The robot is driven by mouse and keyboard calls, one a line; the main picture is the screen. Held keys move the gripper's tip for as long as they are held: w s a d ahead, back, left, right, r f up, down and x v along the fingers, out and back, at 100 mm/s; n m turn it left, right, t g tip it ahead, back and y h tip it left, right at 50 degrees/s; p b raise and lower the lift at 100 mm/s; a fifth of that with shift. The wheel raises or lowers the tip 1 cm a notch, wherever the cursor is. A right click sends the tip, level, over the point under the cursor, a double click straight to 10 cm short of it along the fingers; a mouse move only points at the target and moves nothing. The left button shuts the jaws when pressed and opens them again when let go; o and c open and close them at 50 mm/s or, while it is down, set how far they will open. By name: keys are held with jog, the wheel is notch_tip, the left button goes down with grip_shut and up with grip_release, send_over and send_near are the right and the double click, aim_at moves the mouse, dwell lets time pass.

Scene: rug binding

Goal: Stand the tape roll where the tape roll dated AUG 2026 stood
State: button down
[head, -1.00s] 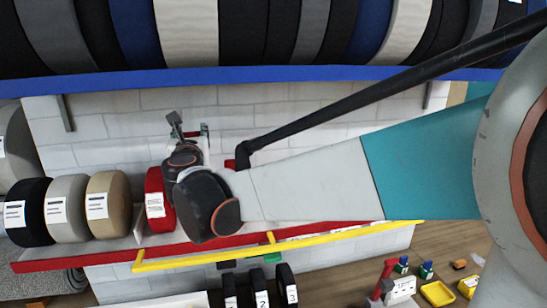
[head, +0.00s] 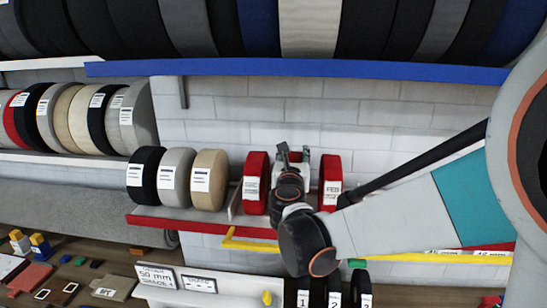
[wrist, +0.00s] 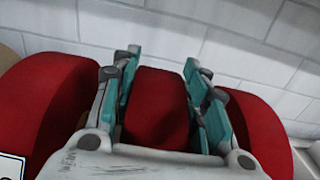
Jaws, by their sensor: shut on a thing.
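My gripper (wrist: 158,105) is shut on a red tape roll (wrist: 157,95), with one teal finger on each side of it. In the head view my gripper (head: 291,158) is at the red shelf (head: 180,221) and mostly hides the held roll. A red roll with a white label (head: 256,183) stands just left of it, and another red roll (head: 331,180), its label seeming to read FEB, stands to the right. These neighbours also show in the wrist view, left (wrist: 45,105) and right (wrist: 255,135). Whether the held roll touches the shelf is hidden. I cannot read an AUG 2026 date.
A black roll (head: 146,175), a grey roll (head: 176,178) and a beige roll (head: 209,180) stand left of a thin divider (head: 235,203). A blue shelf (head: 300,70) with large rolls hangs above.

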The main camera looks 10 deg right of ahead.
jog(key=shift+s, duration=0.1)
jog(key=shift+f, duration=0.1)
jog(key=shift+f, duration=0.2)
jog(key=c, duration=0.9)
grip_release()
jog(key=shift+c, duration=0.2)
jog(key=shift+r, duration=0.1)
jog(key=shift+r, duration=0.15)
